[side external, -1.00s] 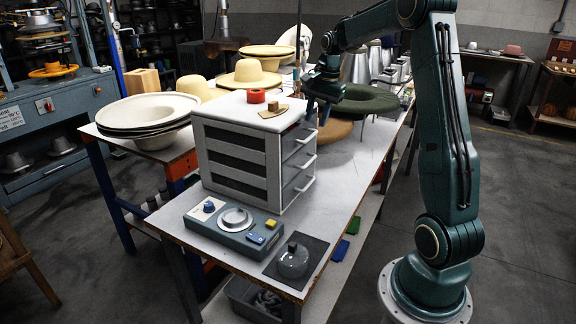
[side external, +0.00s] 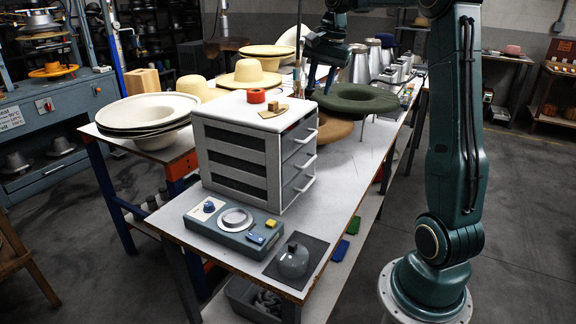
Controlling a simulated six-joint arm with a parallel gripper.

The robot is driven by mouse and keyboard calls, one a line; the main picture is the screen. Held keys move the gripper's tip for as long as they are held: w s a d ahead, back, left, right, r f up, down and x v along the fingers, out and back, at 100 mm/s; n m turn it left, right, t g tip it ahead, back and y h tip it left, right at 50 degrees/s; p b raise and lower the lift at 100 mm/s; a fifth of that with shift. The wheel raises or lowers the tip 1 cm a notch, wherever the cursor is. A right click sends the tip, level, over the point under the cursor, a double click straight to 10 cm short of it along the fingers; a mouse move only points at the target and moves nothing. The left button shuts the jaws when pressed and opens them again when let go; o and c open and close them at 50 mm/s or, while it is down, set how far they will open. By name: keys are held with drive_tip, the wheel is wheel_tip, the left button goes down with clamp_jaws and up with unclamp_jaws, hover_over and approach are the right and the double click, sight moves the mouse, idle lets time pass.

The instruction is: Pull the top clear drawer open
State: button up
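A small white drawer cabinet (side external: 235,155) stands on the table, with dark panels along its side and several stacked drawers facing right. The top drawer (side external: 298,137) has a pale bar handle and looks shut, its front about in line with the drawers below. My gripper (side external: 319,88) hangs above and behind the cabinet's right side, near the green hat. Its two fingers point down and look spread apart, with nothing seen between them. The fingers are apart from the top drawer handle.
A red tape roll (side external: 256,96) and a tan piece (side external: 272,110) lie on the cabinet. A green hat (side external: 356,98) and a brown hat (side external: 333,130) stand behind it. A control box (side external: 233,222) sits in front. The tabletop right of the drawers is clear.

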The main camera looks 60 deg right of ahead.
drive_tip(key=s+a+n, duration=0.3)
drive_tip(key=a+n, duration=0.1)
drive_tip(key=a, duration=0.5)
drive_tip(key=s+a+r+n+t, duration=0.1)
drive_tip(key=a+n, duration=0.3)
drive_tip(key=a, duration=0.6)
drive_tip(key=shift+s+a+r+t, duration=0.2)
drive_tip(key=shift+s+a+t, duration=0.1)
drive_tip(key=shift+s, duration=0.6)
drive_tip(key=shift+c, duration=0.4)
